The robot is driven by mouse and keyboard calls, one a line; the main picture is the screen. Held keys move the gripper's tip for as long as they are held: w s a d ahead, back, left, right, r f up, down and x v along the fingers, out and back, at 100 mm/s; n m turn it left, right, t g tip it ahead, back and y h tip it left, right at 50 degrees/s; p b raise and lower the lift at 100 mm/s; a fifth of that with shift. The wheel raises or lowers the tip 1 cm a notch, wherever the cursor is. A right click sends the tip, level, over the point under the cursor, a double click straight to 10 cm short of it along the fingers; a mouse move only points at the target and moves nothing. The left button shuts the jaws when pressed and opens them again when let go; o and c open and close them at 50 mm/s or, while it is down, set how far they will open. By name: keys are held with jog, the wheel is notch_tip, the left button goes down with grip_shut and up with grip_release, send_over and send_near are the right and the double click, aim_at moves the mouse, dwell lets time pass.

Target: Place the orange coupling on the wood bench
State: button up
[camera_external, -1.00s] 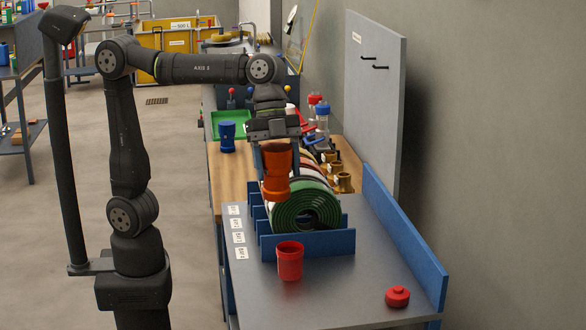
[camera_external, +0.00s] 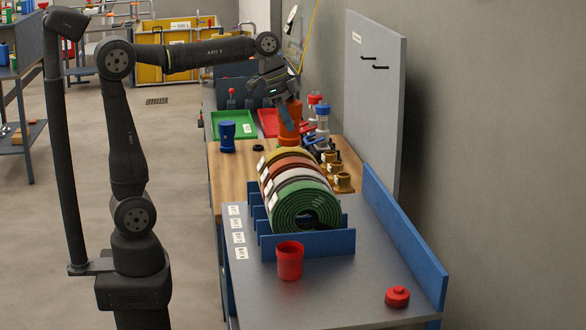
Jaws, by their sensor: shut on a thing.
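The orange coupling (camera_external: 290,113) is held by my gripper (camera_external: 283,116), which is shut on it. It is roughly upright, slightly tilted, behind the coiled hoses and toward the back of the wood bench (camera_external: 231,176). The gripper's dark fingers cover part of the coupling's left side. Its lower end shows just above the hoses, and I cannot tell whether it touches the bench.
A blue coupling (camera_external: 227,136) and a small black ring (camera_external: 258,148) are on the wood to the left. Coiled hoses (camera_external: 306,208) stand in a blue rack in front. Bottles (camera_external: 322,117) and brass fittings (camera_external: 343,181) are close on the right. Green (camera_external: 236,124) and red (camera_external: 268,122) trays lie behind.

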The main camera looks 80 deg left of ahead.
jog(key=s+a+n+y, duration=0.2)
jog(key=s+a+n, duration=0.3)
jog(key=a, duration=0.7)
jog(key=s+a+n+y, duration=0.1)
jog(key=s+a+n, duration=0.2)
jog(key=s+a, duration=0.65)
jog(key=s+x, duration=0.2)
jog(key=x, duration=0.7)
jog(key=s+f+x, duration=0.1)
jog(key=s+x, duration=0.1)
jog(key=x, duration=0.7)
jog(key=s+f+x, duration=0.1)
jog(key=s+x, duration=0.1)
jog(key=x, duration=0.7)
jog(key=shift+f, duration=0.15)
jog(key=shift+f, duration=0.1)
jog(key=o, duration=1.2)
jog(key=shift+s, duration=0.1)
jog(key=v, duration=1.2)
jog(key=shift+s, duration=0.15)
